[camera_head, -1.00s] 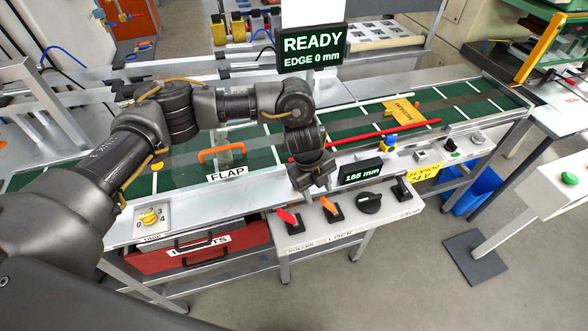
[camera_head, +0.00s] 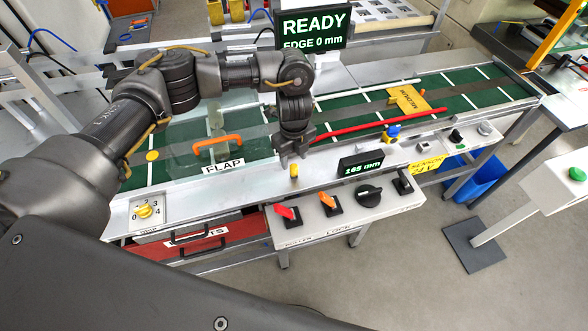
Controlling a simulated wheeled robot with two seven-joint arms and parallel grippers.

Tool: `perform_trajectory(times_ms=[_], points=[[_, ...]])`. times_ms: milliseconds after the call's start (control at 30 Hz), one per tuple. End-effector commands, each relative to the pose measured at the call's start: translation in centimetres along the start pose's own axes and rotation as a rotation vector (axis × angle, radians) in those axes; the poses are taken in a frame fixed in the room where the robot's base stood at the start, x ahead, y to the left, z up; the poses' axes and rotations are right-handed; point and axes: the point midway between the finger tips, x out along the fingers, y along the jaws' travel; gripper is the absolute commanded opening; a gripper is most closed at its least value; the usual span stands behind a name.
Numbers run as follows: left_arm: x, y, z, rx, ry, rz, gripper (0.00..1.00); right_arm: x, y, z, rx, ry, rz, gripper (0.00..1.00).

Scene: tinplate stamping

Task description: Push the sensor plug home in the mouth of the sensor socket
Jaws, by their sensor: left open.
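My left gripper (camera_head: 292,161) points down over the front rail of the conveyor, fingers apart. A small upright yellow piece (camera_head: 294,171) stands on the rail just below the fingertips, with no clear grip on it. I cannot tell whether it is the sensor plug. A yellow label reading SENSOR 24 V (camera_head: 426,164) hangs at the rail's front edge, to the right. A small grey fitting (camera_head: 422,147) above it may be the sensor socket; its mouth is too small to make out. A blue and yellow part (camera_head: 392,133) sits left of that fitting. My right gripper is out of view.
A 165 mm display (camera_head: 361,163) stands right of my left gripper. Below are a red lever (camera_head: 287,212), an orange lever (camera_head: 327,200) and a black knob (camera_head: 368,195). The flap's orange handle (camera_head: 217,144) is left. A red bar (camera_head: 365,129) runs along the belt.

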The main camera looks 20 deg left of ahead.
Motion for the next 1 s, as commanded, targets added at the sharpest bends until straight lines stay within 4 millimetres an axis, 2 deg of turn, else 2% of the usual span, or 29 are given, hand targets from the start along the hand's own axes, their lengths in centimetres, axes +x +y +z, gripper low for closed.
perform_trajectory(times_ms=[100, 167, 400, 700, 767, 1000], points=[[0.6, 0.0, -0.2, -0.001, 0.004, 0.002, 0.48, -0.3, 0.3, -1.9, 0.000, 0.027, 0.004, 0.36], [1.3, 0.1, -0.2, -0.002, 0.005, 0.004, 0.48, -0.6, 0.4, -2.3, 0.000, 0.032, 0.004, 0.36], [4.7, 0.1, -0.4, 0.000, 0.004, 0.000, 0.48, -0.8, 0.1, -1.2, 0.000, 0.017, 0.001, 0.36], [5.2, 0.1, -0.3, 0.002, 0.001, -0.001, 0.48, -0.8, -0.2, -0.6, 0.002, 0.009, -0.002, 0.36], [5.2, 0.1, -0.3, 0.002, 0.001, 0.000, 0.43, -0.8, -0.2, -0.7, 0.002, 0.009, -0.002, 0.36], [5.2, 0.1, -0.3, 0.002, 0.001, 0.000, 0.11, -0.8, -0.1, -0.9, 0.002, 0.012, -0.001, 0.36]])
